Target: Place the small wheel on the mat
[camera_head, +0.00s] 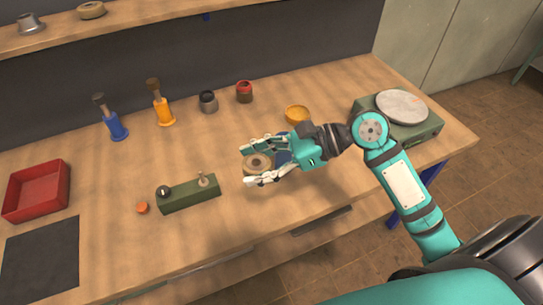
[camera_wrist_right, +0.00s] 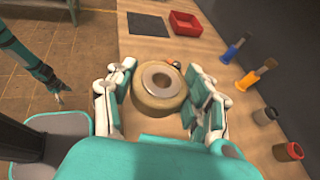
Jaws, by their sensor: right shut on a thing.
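The small wheel (camera_head: 258,162) is a thick beige disc with a grey ring and a central hole. My right gripper (camera_head: 249,166) is shut on it, with fingers on both sides. In the right wrist view the wheel (camera_wrist_right: 158,101) sits between the fingers. Its height over the table is hard to judge. The mat (camera_head: 40,262) is a flat dark grey square at the table's front left, bare and well left of the gripper. It also shows in the wrist view (camera_wrist_right: 148,24). My left gripper (camera_wrist_right: 58,98) shows only small at the left of the wrist view.
A green box with knobs (camera_head: 190,196) and an orange cap (camera_head: 142,208) lie between gripper and mat. A red tray (camera_head: 37,191) stands behind the mat. Blue (camera_head: 117,127) and orange (camera_head: 164,112) handled tools stand at the back. A scale (camera_head: 403,113) is at right.

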